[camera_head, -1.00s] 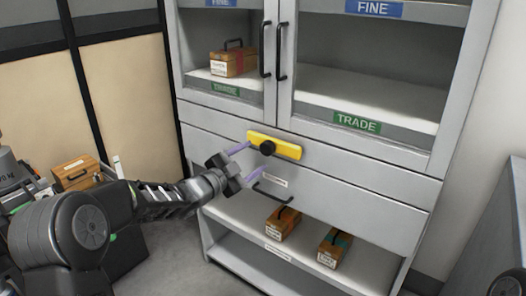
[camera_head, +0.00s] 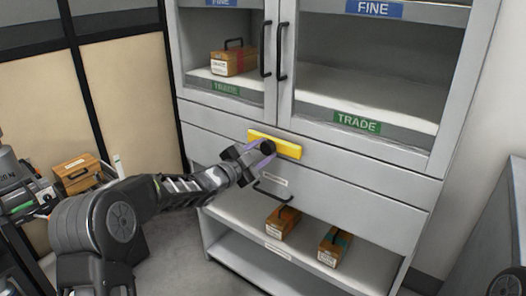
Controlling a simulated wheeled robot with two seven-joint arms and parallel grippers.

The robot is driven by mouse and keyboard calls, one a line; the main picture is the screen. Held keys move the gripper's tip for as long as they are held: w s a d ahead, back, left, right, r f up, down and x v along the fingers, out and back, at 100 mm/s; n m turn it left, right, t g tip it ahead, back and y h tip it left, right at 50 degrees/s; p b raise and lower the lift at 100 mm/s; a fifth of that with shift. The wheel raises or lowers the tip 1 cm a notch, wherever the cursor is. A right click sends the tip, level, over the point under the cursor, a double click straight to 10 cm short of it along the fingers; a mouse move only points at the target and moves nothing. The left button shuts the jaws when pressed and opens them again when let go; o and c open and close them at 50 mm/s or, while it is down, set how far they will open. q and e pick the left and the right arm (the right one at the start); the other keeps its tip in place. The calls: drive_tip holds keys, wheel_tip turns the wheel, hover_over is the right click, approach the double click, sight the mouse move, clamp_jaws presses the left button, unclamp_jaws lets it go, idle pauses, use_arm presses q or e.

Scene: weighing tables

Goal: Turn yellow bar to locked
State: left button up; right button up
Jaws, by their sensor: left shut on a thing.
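The yellow bar (camera_head: 287,149) lies nearly level across the front of the grey cabinet, just below its doors. A round black knob (camera_head: 267,147) sits on the bar. My left gripper (camera_head: 263,153) has its purple fingers around the black knob and is shut on it. The gripper hides part of the bar's lower left side. No locked or unlocked marking can be read. My right gripper is not in view.
The grey cabinet (camera_head: 350,190) has two glass doors with black handles above the bar. A drawer handle (camera_head: 272,196) is just below the gripper. Wooden boxes (camera_head: 283,222) stand on the lower shelf. A wall is at the right.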

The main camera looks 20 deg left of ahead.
use_arm(q)
clamp_jaws()
idle(0.4)
drive_tip(key=shift+n, duration=0.3)
drive_tip(key=n+p, duration=0.1)
drive_tip(key=n, duration=0.2)
drive_tip(key=n+p, duration=0.1)
drive_tip(key=n, duration=0.4)
drive_tip(key=n+p, duration=0.1)
drive_tip(key=n, duration=0.3)
drive_tip(key=shift+f+n+t, duration=0.1)
drive_tip(key=shift+n+t, duration=0.2)
drive_tip(key=n, duration=0.5)
drive_tip(key=shift+p, duration=0.35)
drive_tip(key=shift+d, duration=0.1)
